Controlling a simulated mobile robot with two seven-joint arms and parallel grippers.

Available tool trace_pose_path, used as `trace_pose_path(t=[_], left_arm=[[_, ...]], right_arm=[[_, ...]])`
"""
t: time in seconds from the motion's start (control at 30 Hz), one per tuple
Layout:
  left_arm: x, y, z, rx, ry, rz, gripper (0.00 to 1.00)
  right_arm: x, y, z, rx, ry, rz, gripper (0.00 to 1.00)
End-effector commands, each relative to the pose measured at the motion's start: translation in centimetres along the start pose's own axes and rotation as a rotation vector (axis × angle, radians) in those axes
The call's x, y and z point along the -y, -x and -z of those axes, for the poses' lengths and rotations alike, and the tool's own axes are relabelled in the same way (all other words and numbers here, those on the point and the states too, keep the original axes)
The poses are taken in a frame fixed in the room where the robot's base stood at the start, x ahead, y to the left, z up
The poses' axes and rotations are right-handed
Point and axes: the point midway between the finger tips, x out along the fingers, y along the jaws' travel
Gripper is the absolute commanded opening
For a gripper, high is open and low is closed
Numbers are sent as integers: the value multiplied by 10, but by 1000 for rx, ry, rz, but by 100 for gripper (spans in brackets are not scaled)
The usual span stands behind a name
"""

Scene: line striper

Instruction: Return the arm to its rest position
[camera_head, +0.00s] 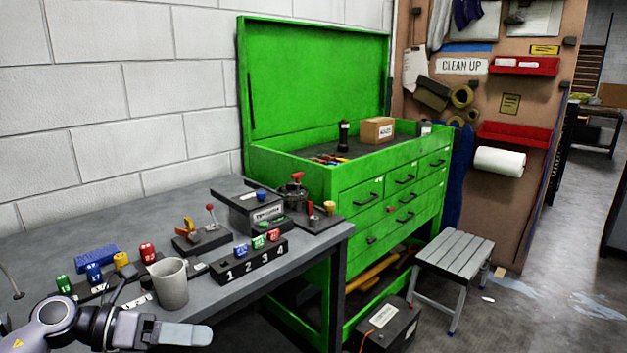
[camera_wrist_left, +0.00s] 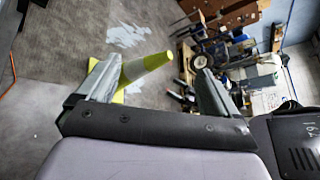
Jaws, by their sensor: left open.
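My left arm comes in at the lower left of the head view, in front of the table's near edge. Its left gripper (camera_head: 190,334) points right, and nothing shows in it. In the left wrist view the two fingers of the left gripper (camera_wrist_left: 158,68) stand apart, with a yellow-and-white cone (camera_wrist_left: 148,68) on the floor beyond them. My right gripper is in neither view.
The grey table (camera_head: 130,222) bears a grey cup (camera_head: 169,284), a block numbered 1 to 4 (camera_head: 248,262), coloured pieces and small devices. A green tool chest (camera_head: 315,180), a stool (camera_head: 455,252) and a black box (camera_head: 388,325) stand to the right.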

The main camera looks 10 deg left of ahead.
Motion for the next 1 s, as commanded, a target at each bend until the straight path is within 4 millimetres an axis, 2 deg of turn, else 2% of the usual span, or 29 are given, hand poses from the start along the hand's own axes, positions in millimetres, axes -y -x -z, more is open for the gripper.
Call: trace_pose_path(t=[0.03, 0.17, 0.27, 0.37, 0.47, 0.53, 0.6, 0.7, 0.83, 0.9, 1.0], left_arm=[[8, -18, 10, 89, 122, 79, 94], [19, -41, 21, 338, 474, 233, 94], [11, -48, 34, 524, 786, 308, 94], [-8, -48, 60, 705, 1125, 345, 94], [-31, -48, 101, 873, 1482, 344, 94], [-46, -48, 139, 983, 1734, 321, 94], [-55, -48, 180, 1076, 1969, 284, 94], [-58, -51, 234, 1175, 2250, 220, 94], [-54, -53, 281, 1247, 2480, 150, 94], [-51, -54, 294, 1265, 2542, 129, 94], [-50, -55, 299, 1271, 2566, 120, 94]], right_arm=[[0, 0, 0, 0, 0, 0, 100], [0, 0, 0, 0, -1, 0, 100], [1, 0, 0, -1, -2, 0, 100], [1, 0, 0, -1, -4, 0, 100], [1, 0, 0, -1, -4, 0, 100], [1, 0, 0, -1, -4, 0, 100], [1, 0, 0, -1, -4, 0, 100], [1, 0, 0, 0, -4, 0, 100], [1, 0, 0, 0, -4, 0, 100], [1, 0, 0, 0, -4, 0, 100], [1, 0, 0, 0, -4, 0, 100]])
